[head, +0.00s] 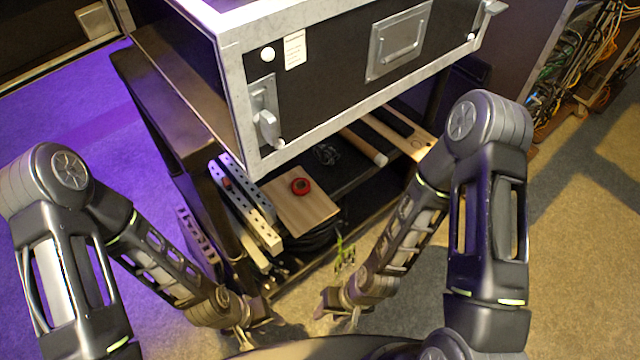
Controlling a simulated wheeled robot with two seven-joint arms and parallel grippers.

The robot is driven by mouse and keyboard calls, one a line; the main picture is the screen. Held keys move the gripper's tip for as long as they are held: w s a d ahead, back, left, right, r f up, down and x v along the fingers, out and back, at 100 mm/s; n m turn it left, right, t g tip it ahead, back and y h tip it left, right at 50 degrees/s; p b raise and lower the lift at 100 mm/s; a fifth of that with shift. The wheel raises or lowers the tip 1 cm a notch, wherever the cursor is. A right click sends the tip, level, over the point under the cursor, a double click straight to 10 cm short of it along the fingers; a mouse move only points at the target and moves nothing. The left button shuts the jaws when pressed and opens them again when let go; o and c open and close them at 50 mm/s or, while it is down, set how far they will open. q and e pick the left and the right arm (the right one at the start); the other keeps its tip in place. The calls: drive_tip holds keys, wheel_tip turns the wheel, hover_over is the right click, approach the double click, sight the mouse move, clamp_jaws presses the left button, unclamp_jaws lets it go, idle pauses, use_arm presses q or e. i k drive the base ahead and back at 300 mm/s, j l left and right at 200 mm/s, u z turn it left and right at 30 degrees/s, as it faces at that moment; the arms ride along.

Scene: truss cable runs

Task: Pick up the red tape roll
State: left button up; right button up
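The red tape roll (300,186) lies flat on a light wooden board (312,212) on the lower shelf, below the flight case. My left gripper (246,338) is low in front of the shelf, left of and nearer than the roll, and apart from it. My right gripper (330,308) is in front of the shelf, right of and nearer than the roll, also apart from it. The fingers of both grippers are small and partly unclear, so I cannot tell how far they are open. Nothing is visible in either one.
A black flight case (340,80) with metal edges overhangs the shelf. Pale perforated bars (250,210) lie left of the board. A rod (364,148) and another board (408,140) lie at the right. Tangled cables (590,50) fill the upper right. The floor at right is clear.

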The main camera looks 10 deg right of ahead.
sight(301, 180)
drive_tip(key=i+l+u, duration=0.15)
drive_tip(key=l+u, duration=0.15)
drive_tip(key=l, duration=0.85)
drive_tip(key=l+u, duration=0.3)
drive_tip(key=l, duration=0.85)
drive_tip(key=k+l+u, duration=0.1)
drive_tip(key=l+u, duration=0.2)
drive_tip(key=l, duration=1.55)
drive_tip(key=i, duration=0.55)
drive_tip(key=j+u, duration=0.05)
